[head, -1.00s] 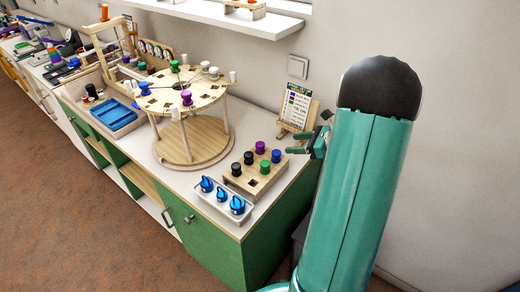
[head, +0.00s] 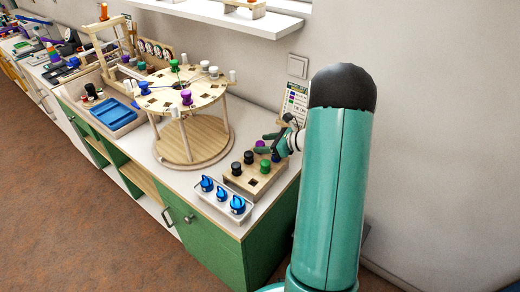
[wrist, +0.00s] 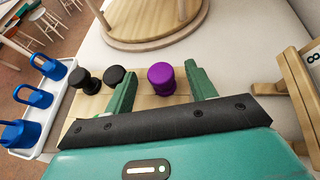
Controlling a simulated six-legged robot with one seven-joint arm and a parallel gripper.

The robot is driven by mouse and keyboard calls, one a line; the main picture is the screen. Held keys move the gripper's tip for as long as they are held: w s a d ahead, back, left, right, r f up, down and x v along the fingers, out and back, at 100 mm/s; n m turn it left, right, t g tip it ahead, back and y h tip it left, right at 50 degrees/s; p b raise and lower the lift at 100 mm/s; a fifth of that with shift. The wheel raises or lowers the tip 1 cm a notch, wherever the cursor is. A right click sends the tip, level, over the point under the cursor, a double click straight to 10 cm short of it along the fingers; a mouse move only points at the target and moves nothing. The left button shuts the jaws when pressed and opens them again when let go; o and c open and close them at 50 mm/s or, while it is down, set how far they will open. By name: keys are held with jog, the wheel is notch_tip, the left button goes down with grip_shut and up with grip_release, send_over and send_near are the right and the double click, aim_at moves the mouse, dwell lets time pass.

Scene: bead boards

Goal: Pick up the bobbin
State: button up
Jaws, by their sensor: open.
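A wooden block (head: 252,184) near the counter's right end holds several bobbins. They are a purple bobbin (head: 260,145), a blue bobbin (head: 276,157), a green bobbin (head: 265,166) and two black bobbins (head: 249,157). My gripper (head: 270,143) is over the back of the block, close to the purple and blue bobbins. In the wrist view my open gripper (wrist: 160,70) has its fingers on either side of the purple bobbin (wrist: 161,78), with a gap at each side. The two black bobbins (wrist: 115,76) are left of the fingers. The green and blue bobbins are hidden there.
A round wooden carousel (head: 192,142) with more bobbins stands left of the block. A white tray with blue-handled items (head: 221,196) is in front of the block. A small sign on a stand (head: 296,100) is behind my gripper, near the wall.

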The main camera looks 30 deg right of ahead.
jog(key=shift+c, duration=0.5)
jog(key=c, duration=1)
jog(key=shift+r, duration=0.1)
